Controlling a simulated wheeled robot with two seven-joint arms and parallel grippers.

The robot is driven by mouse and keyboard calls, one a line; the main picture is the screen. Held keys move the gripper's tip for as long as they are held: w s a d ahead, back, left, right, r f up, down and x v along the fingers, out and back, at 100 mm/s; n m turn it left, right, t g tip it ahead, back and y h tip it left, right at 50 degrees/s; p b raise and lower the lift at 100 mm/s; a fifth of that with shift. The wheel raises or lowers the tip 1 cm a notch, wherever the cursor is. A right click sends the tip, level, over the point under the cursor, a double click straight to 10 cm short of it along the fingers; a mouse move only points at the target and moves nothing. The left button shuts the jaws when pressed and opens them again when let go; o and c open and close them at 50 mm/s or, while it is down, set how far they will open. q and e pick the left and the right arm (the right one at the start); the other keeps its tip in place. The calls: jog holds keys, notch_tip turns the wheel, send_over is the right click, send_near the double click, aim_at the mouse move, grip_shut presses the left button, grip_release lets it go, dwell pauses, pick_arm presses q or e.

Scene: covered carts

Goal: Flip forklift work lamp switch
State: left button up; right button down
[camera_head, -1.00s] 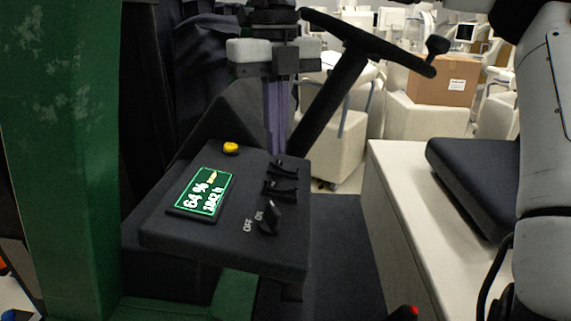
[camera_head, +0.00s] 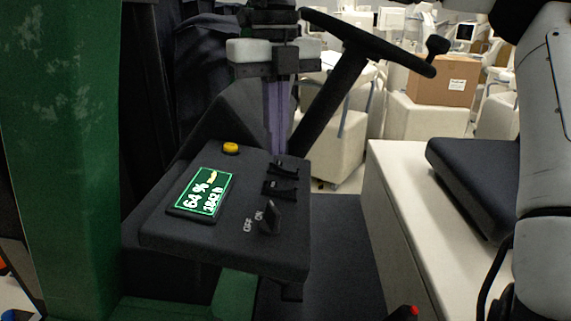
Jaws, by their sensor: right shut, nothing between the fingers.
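The work lamp switch (camera_head: 270,218) is a small black lever on the right front part of the forklift's dark console (camera_head: 190,248). The white words OFF and ON are printed just left of it. I cannot tell clearly which word it leans to. My right arm (camera_head: 545,130) comes down the right edge of the view. Only the tip of my right gripper (camera_head: 405,313) seems to show at the bottom edge, shut and empty. It is below and right of the switch, well apart from it.
The console also has a lit green display (camera_head: 201,192), a yellow button (camera_head: 230,148) and two small black levers (camera_head: 281,186). A steering wheel (camera_head: 370,45) rises behind. A green post (camera_head: 65,150) stands left. A dark seat (camera_head: 475,185) on a pale base lies right.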

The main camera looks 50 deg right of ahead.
aim_at(277, 162)
jog(key=shift+f+b, duration=0.55)
jog(key=shift+f, duration=0.3)
dwell(0.4)
notch_tip(277, 162, up, 3)
jog(key=p, duration=0.2)
jog(key=shift+p, duration=0.4)
jog(key=shift+r, duration=2.05)
